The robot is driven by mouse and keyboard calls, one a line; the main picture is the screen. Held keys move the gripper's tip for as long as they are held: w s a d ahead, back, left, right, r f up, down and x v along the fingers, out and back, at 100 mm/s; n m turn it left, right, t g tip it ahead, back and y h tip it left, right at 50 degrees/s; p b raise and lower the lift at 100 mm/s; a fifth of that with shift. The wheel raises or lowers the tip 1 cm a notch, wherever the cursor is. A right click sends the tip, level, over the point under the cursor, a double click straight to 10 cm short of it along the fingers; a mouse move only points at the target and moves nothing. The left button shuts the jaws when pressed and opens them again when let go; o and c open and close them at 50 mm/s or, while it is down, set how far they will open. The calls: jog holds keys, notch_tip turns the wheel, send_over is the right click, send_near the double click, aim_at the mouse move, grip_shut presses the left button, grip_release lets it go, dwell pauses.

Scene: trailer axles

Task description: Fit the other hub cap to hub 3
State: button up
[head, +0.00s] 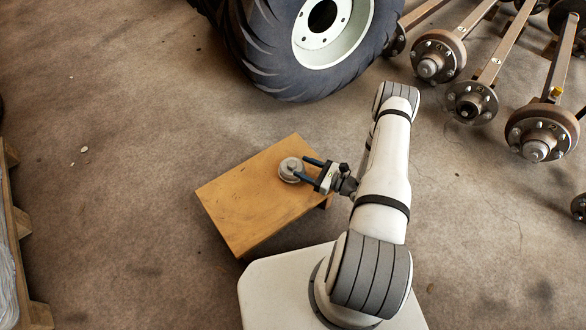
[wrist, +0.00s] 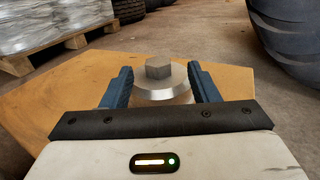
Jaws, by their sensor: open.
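A grey metal hub cap (head: 290,169) with a raised hex top sits on a low wooden stand (head: 238,198). My gripper (head: 301,168) is open at the stand's right part, with its blue fingers reaching toward the cap. In the wrist view the cap (wrist: 166,80) shows between the two fingers (wrist: 160,78), with visible gaps on both sides. Several hubs on axles lie at the upper right: one upper-left hub (head: 436,56), a middle hub (head: 471,101) with a dark centre, and a right hub (head: 541,133) with a light centre. I cannot surely read their numbers.
A large tyre on a pale rim (head: 272,55) stands beyond the stand. A wooden pallet (head: 20,235) is at the left edge; a wrapped load on a pallet (wrist: 62,40) shows in the wrist view. Concrete floor (head: 110,130) is clear left of the stand.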

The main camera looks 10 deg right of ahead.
aim_at(291, 162)
jog(key=x, duration=0.1)
jog(key=b+x, duration=0.1)
jog(key=x, duration=0.1)
jog(key=b+x, duration=0.1)
jog(key=shift+w+a+f, duration=0.15)
jog(key=shift+a+f, duration=0.2)
jog(key=shift+w+a+r, duration=0.15)
jog(key=shift+w+a, duration=0.25)
jog(key=shift+a, duration=0.05)
jog(key=shift+c, duration=0.5)
jog(key=c, duration=1.1)
